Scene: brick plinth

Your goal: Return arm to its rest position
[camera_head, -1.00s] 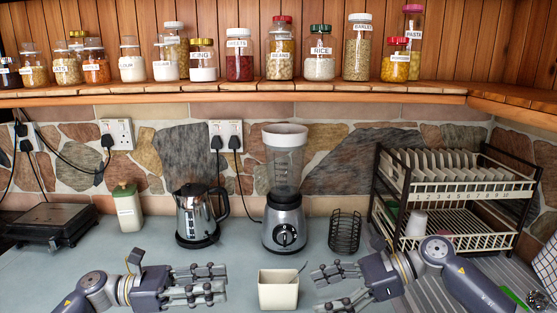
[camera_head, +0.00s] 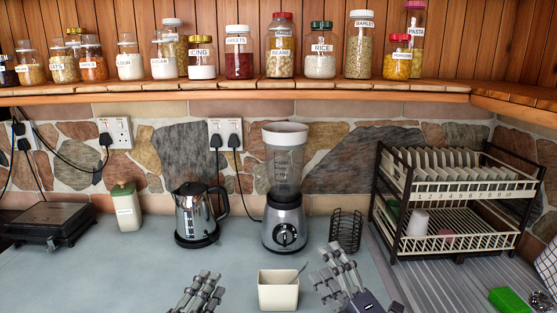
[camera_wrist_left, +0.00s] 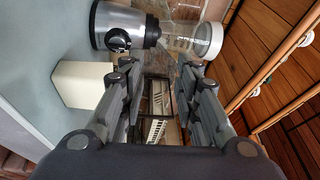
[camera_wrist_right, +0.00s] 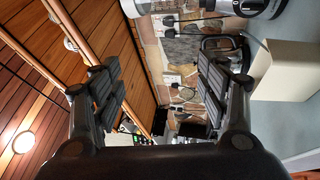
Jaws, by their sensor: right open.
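My left gripper (camera_head: 199,291) is at the bottom of the head view, left of the cream pot, with its fingers pointing up and to the right. In the left wrist view its fingers (camera_wrist_left: 160,85) are apart with nothing between them. My right gripper (camera_head: 335,278) is at the bottom, just right of the pot, its fingers tilted up and left. In the right wrist view its fingers (camera_wrist_right: 160,85) are wide apart and empty.
A blender (camera_head: 285,215), a kettle (camera_head: 195,215) and a black wire holder (camera_head: 346,230) stand behind the grippers. A dish rack (camera_head: 455,215) is at the right, a dark scale-like appliance (camera_head: 48,225) at the left. The counter's left front (camera_head: 90,285) is clear.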

